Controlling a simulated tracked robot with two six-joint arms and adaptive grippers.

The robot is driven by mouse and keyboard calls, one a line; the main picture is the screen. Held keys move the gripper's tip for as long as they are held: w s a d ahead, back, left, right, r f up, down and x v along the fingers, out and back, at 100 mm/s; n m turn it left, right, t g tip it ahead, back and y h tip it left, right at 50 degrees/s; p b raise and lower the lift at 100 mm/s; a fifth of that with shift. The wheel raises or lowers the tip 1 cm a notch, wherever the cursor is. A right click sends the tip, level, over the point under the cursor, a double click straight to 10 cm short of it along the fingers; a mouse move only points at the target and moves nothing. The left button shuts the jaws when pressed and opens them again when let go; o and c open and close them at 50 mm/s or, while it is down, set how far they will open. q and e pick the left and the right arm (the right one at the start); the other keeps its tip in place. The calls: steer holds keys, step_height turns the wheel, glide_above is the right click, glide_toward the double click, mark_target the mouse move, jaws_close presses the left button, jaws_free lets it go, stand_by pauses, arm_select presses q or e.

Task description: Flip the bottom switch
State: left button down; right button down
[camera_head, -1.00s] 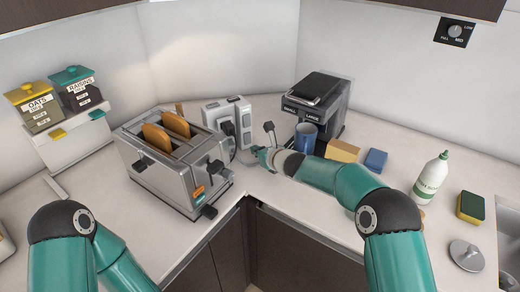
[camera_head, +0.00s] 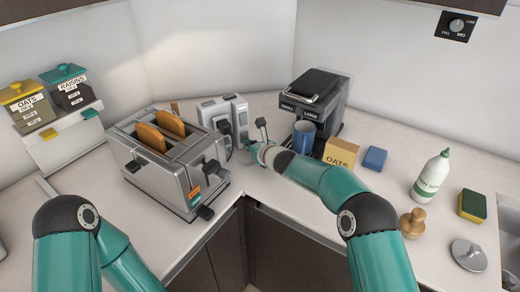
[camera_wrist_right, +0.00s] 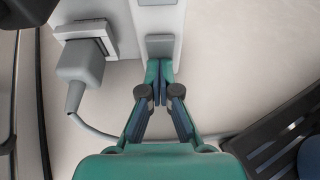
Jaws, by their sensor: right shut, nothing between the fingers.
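A white socket unit (camera_head: 212,110) with a plug in it stands upright in the counter corner, behind the toaster. Its front also shows in the right wrist view (camera_wrist_right: 175,12). There a grey rectangular switch (camera_wrist_right: 159,46) sits at the lower end of its right column. My right gripper (camera_wrist_right: 158,70) is shut and empty, its fingertips at the lower edge of this switch. I cannot tell whether they touch it. In the head view the right gripper (camera_head: 257,154) is low, just right of the unit. My left arm shows at lower left, but its gripper is out of view.
A grey plug (camera_wrist_right: 80,62) with its cable is left of my right fingers. The toaster (camera_head: 165,165) stands left of the gripper. The coffee maker (camera_head: 318,95), blue mug (camera_head: 303,136) and oats box (camera_head: 341,152) are to its right.

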steer(key=shift+w+d, duration=0.1)
steer(key=shift+r+p, duration=0.25)
steer(key=shift+p, duration=0.05)
steer(key=shift+r+p, duration=0.5)
steer(key=shift+r, duration=0.3)
steer(key=shift+a, duration=0.2)
steer(key=shift+f, duration=0.25)
